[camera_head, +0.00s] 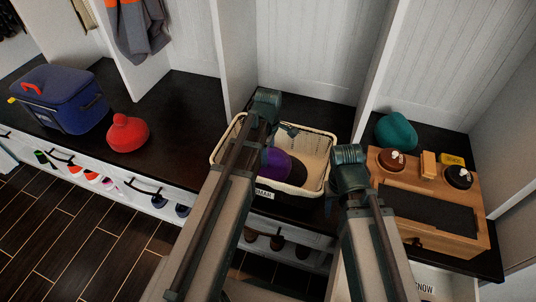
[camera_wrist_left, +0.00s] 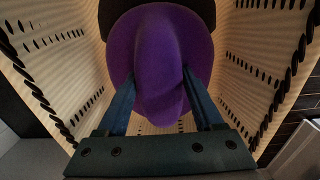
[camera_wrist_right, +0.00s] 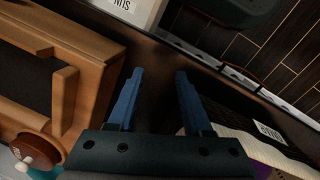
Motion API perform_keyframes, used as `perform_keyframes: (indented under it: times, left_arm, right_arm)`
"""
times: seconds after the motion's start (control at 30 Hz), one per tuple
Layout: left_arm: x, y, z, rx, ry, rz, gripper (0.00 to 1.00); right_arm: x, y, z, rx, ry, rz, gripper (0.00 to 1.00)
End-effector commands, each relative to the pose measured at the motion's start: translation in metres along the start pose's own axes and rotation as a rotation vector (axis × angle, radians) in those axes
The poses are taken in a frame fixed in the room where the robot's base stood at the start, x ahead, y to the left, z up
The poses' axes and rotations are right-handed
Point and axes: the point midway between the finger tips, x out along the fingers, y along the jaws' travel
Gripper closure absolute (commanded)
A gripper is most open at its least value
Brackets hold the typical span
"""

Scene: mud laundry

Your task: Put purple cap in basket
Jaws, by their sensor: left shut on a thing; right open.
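The purple cap (camera_head: 274,162) is inside the cream basket (camera_head: 318,178) on the dark bench, partly hidden behind my left arm in the head view. In the left wrist view the purple cap (camera_wrist_left: 160,60) fills the middle, with the slotted basket walls (camera_wrist_left: 265,65) on both sides. My left gripper (camera_wrist_left: 158,88) is shut on the cap, one finger on each side of it. My right gripper (camera_wrist_right: 153,85) is open and empty, between the basket and the wooden box. The basket's edge (camera_wrist_right: 235,150) shows in the right wrist view.
A wooden box (camera_head: 440,220) with knobs and a teal cap (camera_head: 396,131) stand to the right of the basket. A red cap (camera_head: 128,132) and a blue cooler bag (camera_head: 62,100) are to the left. The bench between red cap and basket is clear. White upright dividers stand behind.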

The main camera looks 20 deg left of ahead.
Motion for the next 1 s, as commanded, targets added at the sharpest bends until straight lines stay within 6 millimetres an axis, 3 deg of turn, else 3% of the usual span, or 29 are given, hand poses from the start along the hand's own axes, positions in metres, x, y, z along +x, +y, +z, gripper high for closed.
perform_keyframes:
  times: [0.1,0.13,0.27,0.67,1.0]
  left_arm:
    - [0.005,0.000,0.000,0.000,0.000,0.000,1.00]
    - [0.003,0.000,0.000,0.000,0.000,0.000,0.26]
    - [0.003,0.000,0.000,0.000,0.000,0.000,0.03]
    - [0.000,0.000,0.000,0.000,0.000,0.000,0.02]
    - [-0.029,0.000,0.000,0.000,0.000,0.000,0.02]
  right_arm:
    - [0.004,0.000,0.000,0.000,0.000,0.001,0.50]
    - [0.003,0.000,0.000,0.000,0.000,0.001,0.50]
    - [0.003,0.000,0.000,0.000,0.000,0.001,0.50]
    - [0.000,0.000,0.000,0.000,0.000,0.000,0.50]
    - [-0.029,0.003,0.002,0.000,0.000,-0.001,0.50]
